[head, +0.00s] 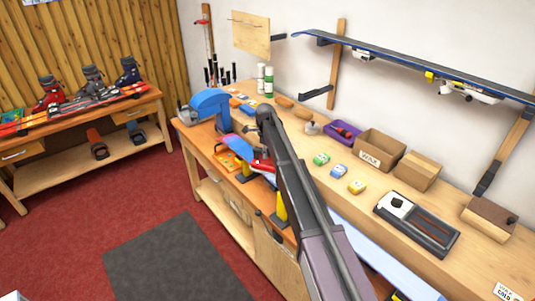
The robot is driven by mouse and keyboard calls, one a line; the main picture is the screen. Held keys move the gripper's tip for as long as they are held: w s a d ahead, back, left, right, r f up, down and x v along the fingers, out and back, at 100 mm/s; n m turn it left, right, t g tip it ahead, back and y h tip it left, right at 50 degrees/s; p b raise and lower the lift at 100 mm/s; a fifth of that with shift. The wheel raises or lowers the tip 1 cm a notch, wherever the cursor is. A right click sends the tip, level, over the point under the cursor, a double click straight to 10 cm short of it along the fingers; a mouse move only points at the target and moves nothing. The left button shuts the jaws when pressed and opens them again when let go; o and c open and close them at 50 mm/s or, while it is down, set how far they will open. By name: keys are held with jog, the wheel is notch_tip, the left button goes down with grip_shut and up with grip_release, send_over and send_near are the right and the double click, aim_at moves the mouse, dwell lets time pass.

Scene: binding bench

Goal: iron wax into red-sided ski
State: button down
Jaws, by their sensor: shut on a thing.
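A long ski (387,257) with a pale blue base lies along the front of the bench, running from the lower right toward the back left. My dark arm crosses over its middle and hides much of it. A pink and blue end (226,141), which looks like the ski's tip, shows at the far left. My gripper (263,153) is small in view, partly hidden by my arm, and shut on a red object (263,166), apparently the iron, over the ski line. I cannot tell whether it touches the ski. The ski's side colour is not clear.
On the bench (490,254) stand a blue arched device (211,102), a purple tray (343,132), a cardboard box (378,150), small wax blocks (356,187) and a black-grey device (418,222). A blue ski (415,64) hangs on the wall. The red floor (130,195) is mostly clear.

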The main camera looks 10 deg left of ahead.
aim_at(261, 148)
jog(key=shift+w+a, duration=0.1)
jog(key=shift+w+a, duration=1.1)
jog(key=shift+w+a, duration=1.2)
jog(key=shift+a, duration=0.05)
jog(key=shift+w+a, duration=1.25)
jog(key=shift+s+d, duration=0.1)
jog(key=shift+s+d, duration=1.2)
jog(key=shift+s+d, duration=0.1)
jog(key=shift+s, duration=0.05)
